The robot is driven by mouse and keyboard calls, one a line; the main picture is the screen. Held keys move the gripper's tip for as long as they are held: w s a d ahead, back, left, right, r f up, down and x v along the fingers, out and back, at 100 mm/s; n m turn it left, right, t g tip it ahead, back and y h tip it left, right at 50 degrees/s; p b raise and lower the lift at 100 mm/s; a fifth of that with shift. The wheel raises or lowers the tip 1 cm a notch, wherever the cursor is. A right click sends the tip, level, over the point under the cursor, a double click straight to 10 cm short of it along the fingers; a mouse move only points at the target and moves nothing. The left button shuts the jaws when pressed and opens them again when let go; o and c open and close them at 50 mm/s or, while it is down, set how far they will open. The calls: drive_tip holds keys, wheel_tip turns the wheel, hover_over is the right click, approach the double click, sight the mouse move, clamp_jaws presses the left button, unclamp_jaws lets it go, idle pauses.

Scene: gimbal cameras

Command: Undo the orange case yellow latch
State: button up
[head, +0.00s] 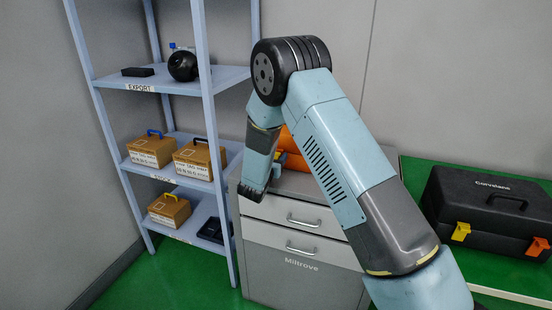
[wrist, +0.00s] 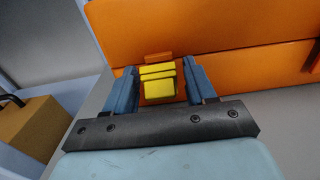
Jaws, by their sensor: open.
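The orange case (head: 292,152) stands on top of the grey drawer cabinet, mostly hidden behind my arm in the head view. In the wrist view the orange case (wrist: 215,35) fills the upper right. Its yellow latch (wrist: 158,82) sits on the case's front face, with a small orange piece above it. My gripper (wrist: 160,82) is open, with one blue finger on each side of the yellow latch. I cannot tell whether either finger touches it. In the head view my gripper (head: 279,157) is partly hidden beside the case.
The grey cabinet (head: 300,235) has two drawers below the case. A blue shelf rack (head: 207,110) with brown boxes (head: 152,150) stands at left. A black case (head: 490,210) with a yellow and an orange latch is on the green-topped bench (head: 432,165) at right.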

drive_tip(key=shift+c, duration=0.2)
drive_tip(key=c, duration=0.8)
drive_tip(key=shift+s+a+f+t, duration=0.1)
drive_tip(key=shift+s+f+t, duration=0.1)
drive_tip(key=shift+t, duration=0.4)
drive_tip(key=o, duration=0.8)
drive_tip(key=shift+o, duration=0.2)
drive_tip(key=v, duration=1.3)
drive_tip(key=shift+s+a+f, duration=0.2)
drive_tip(key=shift+s+a, duration=0.05)
drive_tip(key=shift+s, duration=0.05)
